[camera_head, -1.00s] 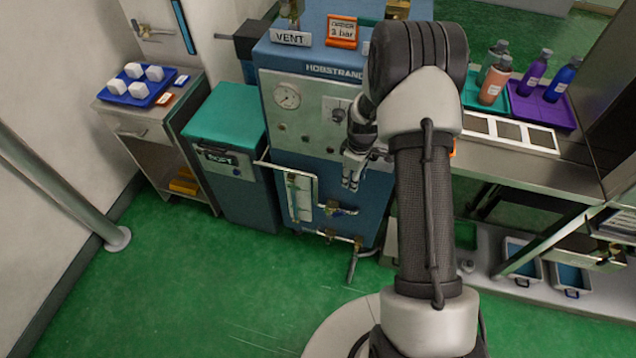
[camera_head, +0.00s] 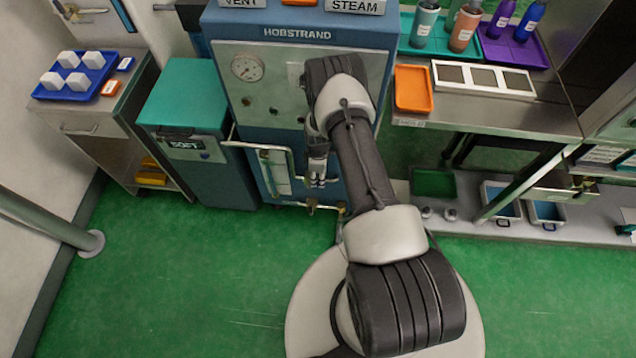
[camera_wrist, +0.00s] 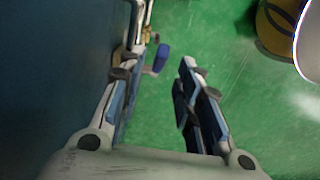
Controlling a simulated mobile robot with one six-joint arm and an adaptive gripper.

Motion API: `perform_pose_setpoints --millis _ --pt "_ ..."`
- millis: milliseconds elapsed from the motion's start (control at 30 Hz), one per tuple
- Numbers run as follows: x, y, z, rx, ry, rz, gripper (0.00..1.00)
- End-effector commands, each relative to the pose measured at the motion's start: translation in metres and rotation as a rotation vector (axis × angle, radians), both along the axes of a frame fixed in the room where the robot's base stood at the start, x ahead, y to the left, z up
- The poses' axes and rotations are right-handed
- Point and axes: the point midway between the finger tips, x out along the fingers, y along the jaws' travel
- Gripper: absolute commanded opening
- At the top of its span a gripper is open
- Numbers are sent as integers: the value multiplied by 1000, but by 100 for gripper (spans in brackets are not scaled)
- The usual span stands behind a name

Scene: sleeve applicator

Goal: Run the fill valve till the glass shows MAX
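The blue boiler marked HOBSTRAND (camera_head: 225,95) stands against the wall. Its framed sight glass (camera_head: 278,172) is on the lower front; the level and any MAX mark are too small to read. My gripper (camera_head: 318,180) is low by the boiler's front, just right of the glass, and hides part of the valve fittings. A lower brass valve (camera_head: 312,206) shows beneath it. In the wrist view my gripper (camera_wrist: 166,66) is open, with a blue valve handle (camera_wrist: 161,58) between or just beyond its fingertips, nearer the left finger. I cannot tell whether they touch.
A teal-lidded bin marked SOFT (camera_head: 185,100) stands left of the boiler. A steel bench (camera_head: 490,112) with an orange tray (camera_head: 413,88) is on the right. A grey post (camera_head: 50,220) rises at the left. The green floor in front is mostly clear.

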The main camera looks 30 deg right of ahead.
Motion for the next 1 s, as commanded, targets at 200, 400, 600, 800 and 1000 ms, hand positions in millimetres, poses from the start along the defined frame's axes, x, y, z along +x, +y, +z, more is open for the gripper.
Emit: perform_pose_setpoints --millis 200,400,600,800,1000 --pt "0 0 -31 0 0 0 32" --pt "0 0 -38 0 0 0 32" --pt "0 0 -37 0 0 0 32" --pt "0 0 -37 0 0 0 19" --pt "0 0 -37 0 0 0 6"
